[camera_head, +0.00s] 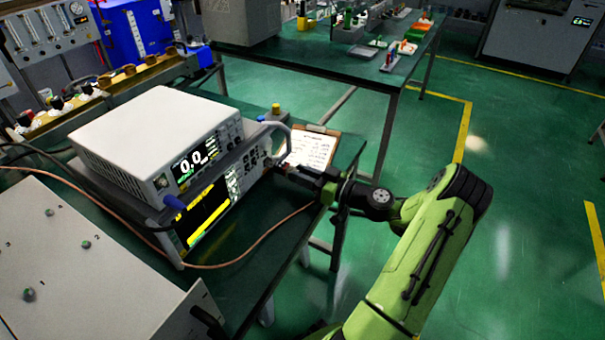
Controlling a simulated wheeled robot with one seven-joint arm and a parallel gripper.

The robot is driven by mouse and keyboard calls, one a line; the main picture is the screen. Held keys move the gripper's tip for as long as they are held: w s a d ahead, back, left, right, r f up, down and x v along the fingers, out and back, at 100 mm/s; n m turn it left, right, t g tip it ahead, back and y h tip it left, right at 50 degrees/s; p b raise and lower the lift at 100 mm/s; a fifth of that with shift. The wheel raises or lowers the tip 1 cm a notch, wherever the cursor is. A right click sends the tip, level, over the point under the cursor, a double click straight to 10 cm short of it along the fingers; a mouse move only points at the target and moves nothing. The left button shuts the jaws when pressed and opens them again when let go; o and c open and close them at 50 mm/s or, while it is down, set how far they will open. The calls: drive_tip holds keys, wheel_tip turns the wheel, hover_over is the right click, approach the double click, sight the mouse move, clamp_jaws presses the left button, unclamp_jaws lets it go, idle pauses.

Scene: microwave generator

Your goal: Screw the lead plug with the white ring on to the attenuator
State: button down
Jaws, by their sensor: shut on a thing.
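My gripper (280,169) is at the right end of the lower instrument's front panel, with its fingers pointing left at the panel. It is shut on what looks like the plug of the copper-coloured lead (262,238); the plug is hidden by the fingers. The lead runs from the lower left of the bench up to beneath my gripper. The white ring cannot be made out. The attenuator cannot be told apart from the dark fittings by my fingertips, and I cannot tell whether plug and attenuator touch.
A white-topped instrument (160,132) reading 0.0 stands on the lower instrument (206,212) with a yellow display. A clipboard (311,148) lies just behind my gripper. A grey box (85,265) fills the lower left. Green floor to the right is clear.

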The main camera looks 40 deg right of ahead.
drive_tip(key=shift+m+p, duration=0.85)
drive_tip(key=shift+m, duration=1.65)
drive_tip(key=c, duration=0.9)
unclamp_jaws()
drive_tip(key=shift+d, duration=0.1)
drive_tip(key=p+v, duration=0.2)
drive_tip(key=v, duration=1.3)
drive_tip(key=shift+s+p, duration=0.3)
drive_tip(key=shift+s, duration=0.05)
